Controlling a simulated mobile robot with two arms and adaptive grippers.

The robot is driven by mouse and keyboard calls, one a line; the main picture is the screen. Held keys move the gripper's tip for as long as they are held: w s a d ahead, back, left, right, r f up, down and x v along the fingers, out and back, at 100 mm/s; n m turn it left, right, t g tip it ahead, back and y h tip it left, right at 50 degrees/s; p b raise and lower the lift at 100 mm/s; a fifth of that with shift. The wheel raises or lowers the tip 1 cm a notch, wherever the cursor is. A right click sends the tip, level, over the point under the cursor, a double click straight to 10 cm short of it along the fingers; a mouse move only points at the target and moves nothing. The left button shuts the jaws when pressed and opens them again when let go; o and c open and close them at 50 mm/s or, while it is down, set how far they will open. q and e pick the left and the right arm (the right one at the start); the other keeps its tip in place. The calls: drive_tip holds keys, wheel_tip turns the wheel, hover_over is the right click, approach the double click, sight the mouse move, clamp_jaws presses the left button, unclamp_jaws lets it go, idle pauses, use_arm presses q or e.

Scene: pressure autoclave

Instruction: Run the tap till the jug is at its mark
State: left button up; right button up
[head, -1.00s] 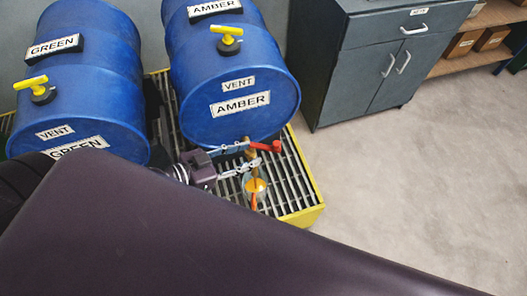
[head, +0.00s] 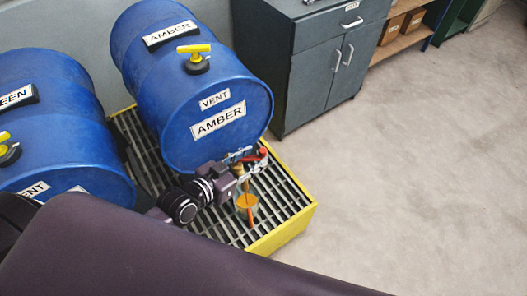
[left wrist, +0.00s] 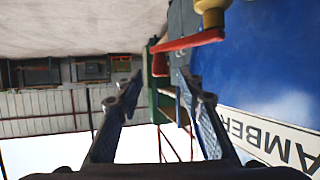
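The blue AMBER drum (head: 180,100) lies on its side, with a brass tap (head: 238,170) low on its front. The tap's red handle (head: 263,153) also shows in the left wrist view (left wrist: 190,41). A clear jug (head: 247,203) with amber liquid stands on the grating below the tap. A thin amber line shows between tap and jug; I cannot tell whether it is flowing. The jug's mark cannot be made out. My left gripper (head: 250,161) is open beside the tap, its fingers apart near the red handle. My right gripper is out of view.
A second blue drum (head: 55,130) lies at left, its label partly cut off. Both drums have yellow vent handles. The grating has a yellow rim (head: 285,232). A grey cabinet (head: 320,75) stands behind at right. The floor (head: 400,170) at right is clear.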

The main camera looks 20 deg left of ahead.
sight(260, 153)
use_arm(q)
drive_tip(key=x, duration=0.4)
drive_tip(key=shift+w+d+f, duration=0.2)
drive_tip(key=shift+w+f, duration=0.1)
drive_tip(key=shift+w, duration=0.25)
drive_tip(key=c, duration=0.9)
clamp_jaws()
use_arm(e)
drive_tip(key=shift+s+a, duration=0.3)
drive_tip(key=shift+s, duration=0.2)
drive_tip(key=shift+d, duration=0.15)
